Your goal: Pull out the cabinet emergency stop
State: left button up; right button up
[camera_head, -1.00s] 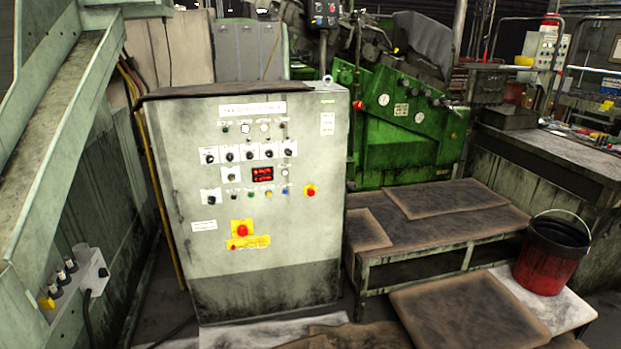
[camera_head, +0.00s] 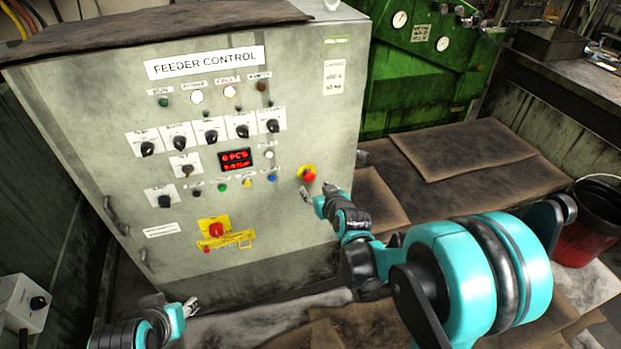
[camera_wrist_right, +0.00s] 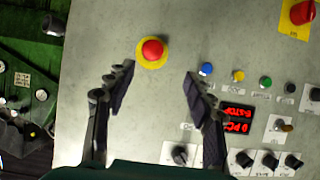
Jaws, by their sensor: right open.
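The cabinet emergency stop, a red mushroom button on a round yellow ring (camera_head: 308,174), is on the right side of the grey feeder control cabinet (camera_head: 290,235). In the right wrist view the button (camera_wrist_right: 152,50) lies just beyond the fingertips, a little left of midway between them. My right gripper (camera_head: 317,190) is open and empty, close in front of the cabinet, just below the button in the head view; I see no contact. My left gripper (camera_head: 190,306) is low at the cabinet's foot; its fingers are too small to judge.
The cabinet's red display (camera_head: 235,159) seems to show E-STOP. A red switch on a yellow plate (camera_head: 216,230) sits lower left of the button. Knobs and small coloured buttons are nearby. A low platform (camera_head: 465,150) and a red bucket (camera_head: 585,225) stand to the right.

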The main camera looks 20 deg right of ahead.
aim_at(310, 177)
jog(key=shift+t, duration=0.4)
jog(key=x, duration=0.3)
jog(key=b+x, duration=0.1)
jog(key=x, duration=0.2)
jog(key=d+b+x, duration=0.1)
jog(key=x, duration=0.2)
jog(key=shift+w+d+f, duration=0.1)
jog(key=shift+w+f, duration=0.05)
jog(key=shift+f, duration=0.2)
jog(key=shift+w+f+b, duration=0.2)
jog(key=shift+w+b, duration=0.1)
jog(key=shift+w, duration=0.4)
